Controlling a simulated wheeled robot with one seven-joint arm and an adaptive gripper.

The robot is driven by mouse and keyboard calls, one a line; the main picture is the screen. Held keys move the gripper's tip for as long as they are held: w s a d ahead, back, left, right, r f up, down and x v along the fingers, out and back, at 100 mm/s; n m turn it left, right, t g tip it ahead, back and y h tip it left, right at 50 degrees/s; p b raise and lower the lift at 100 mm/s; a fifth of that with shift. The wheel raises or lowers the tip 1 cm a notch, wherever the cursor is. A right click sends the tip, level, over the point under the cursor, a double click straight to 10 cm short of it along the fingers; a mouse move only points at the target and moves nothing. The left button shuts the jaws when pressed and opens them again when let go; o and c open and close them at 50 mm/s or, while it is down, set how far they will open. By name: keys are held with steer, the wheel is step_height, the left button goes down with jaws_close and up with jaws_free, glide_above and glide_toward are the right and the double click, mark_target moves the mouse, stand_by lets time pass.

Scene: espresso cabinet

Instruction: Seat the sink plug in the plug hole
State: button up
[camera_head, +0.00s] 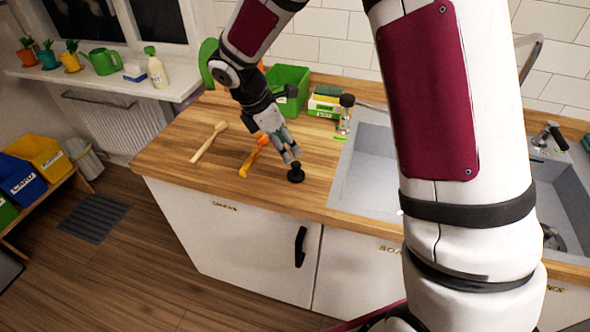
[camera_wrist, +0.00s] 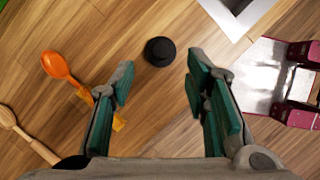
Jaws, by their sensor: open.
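The black sink plug (camera_head: 296,174) stands on the wooden counter left of the sink. In the wrist view the plug (camera_wrist: 160,51) lies ahead of the fingertips, centred between them. My gripper (camera_head: 291,158) is open and empty, just above the plug; its two green-padded fingers (camera_wrist: 160,78) are spread wide in the wrist view. I cannot tell from the head view whether a finger touches the plug. The left sink basin (camera_head: 368,165) is partly hidden behind my arm. Its plug hole does not show in either view.
An orange spoon (camera_head: 254,157) and a wooden spoon (camera_head: 209,142) lie left of the gripper. A green bin (camera_head: 287,88) and a tap (camera_head: 345,113) stand behind. Another basin (camera_head: 563,190) is at the right. The counter's front left is clear.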

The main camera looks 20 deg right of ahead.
mark_target(296, 164)
steer(key=shift+p+x, duration=0.6)
steer(key=shift+x, duration=3.8)
steer(key=shift+s+a, duration=0.1)
steer(key=shift+s, duration=0.05)
jaws_close()
